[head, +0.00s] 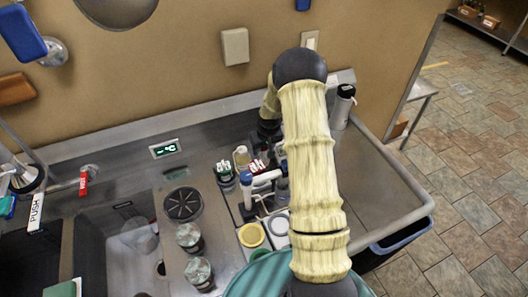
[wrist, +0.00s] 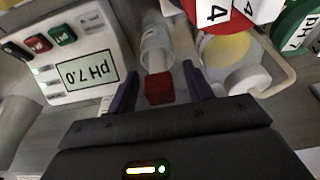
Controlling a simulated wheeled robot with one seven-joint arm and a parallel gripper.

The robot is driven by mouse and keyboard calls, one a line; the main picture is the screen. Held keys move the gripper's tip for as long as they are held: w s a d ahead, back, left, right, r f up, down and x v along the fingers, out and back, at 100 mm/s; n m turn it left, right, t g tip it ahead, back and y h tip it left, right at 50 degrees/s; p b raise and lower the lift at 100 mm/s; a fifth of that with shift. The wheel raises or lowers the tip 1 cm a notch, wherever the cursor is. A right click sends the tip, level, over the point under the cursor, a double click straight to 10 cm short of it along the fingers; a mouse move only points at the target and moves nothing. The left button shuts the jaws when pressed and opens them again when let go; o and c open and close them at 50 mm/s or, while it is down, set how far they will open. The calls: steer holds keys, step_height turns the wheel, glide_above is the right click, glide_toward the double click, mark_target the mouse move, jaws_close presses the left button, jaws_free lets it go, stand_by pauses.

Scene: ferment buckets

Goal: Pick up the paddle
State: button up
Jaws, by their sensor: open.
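I cannot pick out a paddle with certainty in either view. My gripper (wrist: 161,82) is open, with its two dark purple fingers apart at the lower middle of the wrist view. A red block-like end (wrist: 159,89) shows between the fingers, in line with a clear tube or vial (wrist: 156,45) beyond it. I cannot tell whether the fingers touch it. In the head view my gripper (head: 267,133) is a dark shape near the back wall, above the bottle cluster, partly hidden by my arm.
A bottle with yellow contents (wrist: 225,48) and a green-capped bottle (wrist: 292,28) are right.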

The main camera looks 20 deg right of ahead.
steer(key=c, duration=1.1)
steer(key=shift+o, duration=0.2)
step_height(320, 180, up, 10)
steer(key=b, duration=0.3)
